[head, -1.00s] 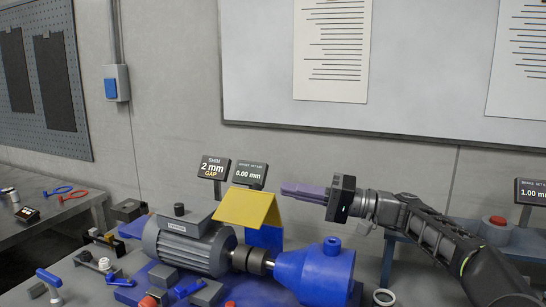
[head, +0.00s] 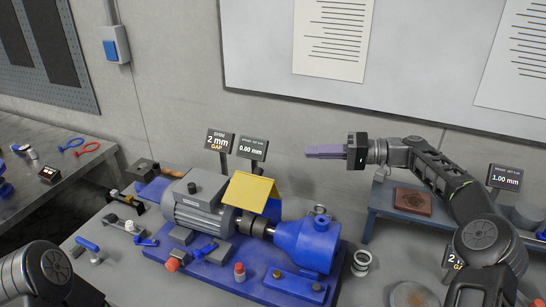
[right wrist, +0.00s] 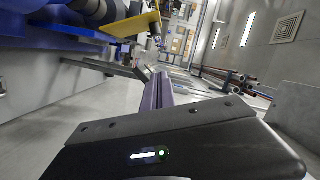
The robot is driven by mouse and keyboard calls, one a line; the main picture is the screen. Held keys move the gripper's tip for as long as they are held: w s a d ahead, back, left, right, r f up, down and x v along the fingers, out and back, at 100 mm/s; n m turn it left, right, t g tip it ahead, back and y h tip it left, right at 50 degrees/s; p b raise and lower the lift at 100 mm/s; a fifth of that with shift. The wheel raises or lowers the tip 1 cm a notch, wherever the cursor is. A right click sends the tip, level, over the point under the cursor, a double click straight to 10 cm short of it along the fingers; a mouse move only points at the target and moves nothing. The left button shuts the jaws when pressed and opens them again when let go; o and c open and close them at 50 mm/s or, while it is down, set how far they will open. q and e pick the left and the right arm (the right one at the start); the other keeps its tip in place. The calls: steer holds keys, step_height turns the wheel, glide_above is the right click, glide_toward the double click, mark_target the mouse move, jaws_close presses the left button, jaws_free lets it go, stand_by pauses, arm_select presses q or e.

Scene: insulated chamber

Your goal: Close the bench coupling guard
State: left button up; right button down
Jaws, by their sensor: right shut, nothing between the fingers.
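The yellow coupling guard (head: 251,190) stands raised and tilted above the shaft coupling (head: 254,226), between the grey motor (head: 198,200) and the blue pump housing (head: 308,243). The coupling below it is exposed. My right gripper (head: 308,152) is shut and empty, pointing left in the air, to the right of and higher in the picture than the guard, apart from it. In the right wrist view its purple fingers (right wrist: 158,95) are together, and the yellow guard (right wrist: 125,24) shows at the top. My left gripper is out of view; only part of my left arm shows at lower left.
Two small displays (head: 220,141) stand behind the motor. A red button (head: 239,267) and a blue clamp lever (head: 86,243) are on the bench front. A side bench with a brown block (head: 412,201) is at right. The air before the wall is free.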

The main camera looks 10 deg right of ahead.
steer(key=a+f, duration=0.2)
steer(key=a, duration=0.9)
steer(key=shift+a+f+p, duration=0.2)
steer(key=shift+f+p, duration=0.15)
steer(key=shift+w, duration=0.1)
